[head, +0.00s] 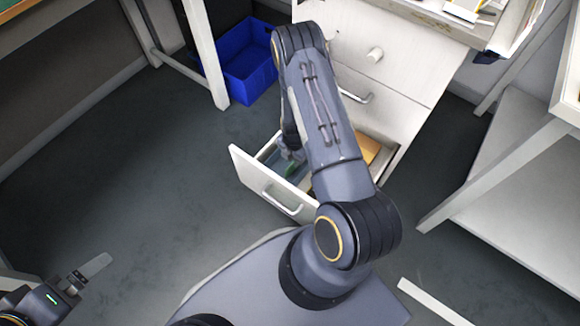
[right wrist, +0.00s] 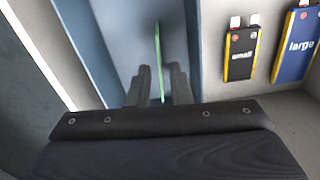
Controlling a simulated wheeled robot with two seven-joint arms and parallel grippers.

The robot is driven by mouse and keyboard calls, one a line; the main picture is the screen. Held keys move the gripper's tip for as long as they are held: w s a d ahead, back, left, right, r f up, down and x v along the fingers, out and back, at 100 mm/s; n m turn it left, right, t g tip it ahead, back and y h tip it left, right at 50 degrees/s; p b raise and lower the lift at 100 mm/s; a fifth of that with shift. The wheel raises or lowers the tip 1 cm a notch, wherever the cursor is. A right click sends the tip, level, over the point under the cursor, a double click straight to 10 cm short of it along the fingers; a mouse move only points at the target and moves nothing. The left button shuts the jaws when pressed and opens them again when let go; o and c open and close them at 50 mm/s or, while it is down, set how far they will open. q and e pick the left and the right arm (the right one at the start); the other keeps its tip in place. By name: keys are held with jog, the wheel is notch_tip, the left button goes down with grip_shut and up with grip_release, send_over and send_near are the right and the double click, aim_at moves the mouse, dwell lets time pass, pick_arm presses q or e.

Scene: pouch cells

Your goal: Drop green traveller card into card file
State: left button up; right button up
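The green traveller card (right wrist: 161,62) shows edge-on as a thin green line in the right wrist view, between the fingers of my right gripper (right wrist: 160,80). A narrow gap seems to show beside the card, so the fingers look slightly open. The card stands within a blue-grey tray that looks like the card file (right wrist: 108,48). In the head view, a bit of the green card (head: 291,170) shows inside the open drawer (head: 262,187), below my right gripper, which my arm partly hides. My left gripper (head: 92,270) is at the lower left, away from the drawer, holding nothing visible.
Right of the file, a small cell (right wrist: 240,52) and a large cell (right wrist: 296,45) lie in the drawer. A brown item (head: 369,150) is at the drawer's right. A blue bin (head: 245,60) stands behind; a shelf unit (head: 520,180) is at right. The left floor is clear.

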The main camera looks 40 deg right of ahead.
jog(key=shift+o, duration=0.7)
jog(key=shift+r, duration=0.1)
notch_tip(320, 180, up, 8)
jog(key=p, duration=0.3)
jog(key=shift+f, duration=0.2)
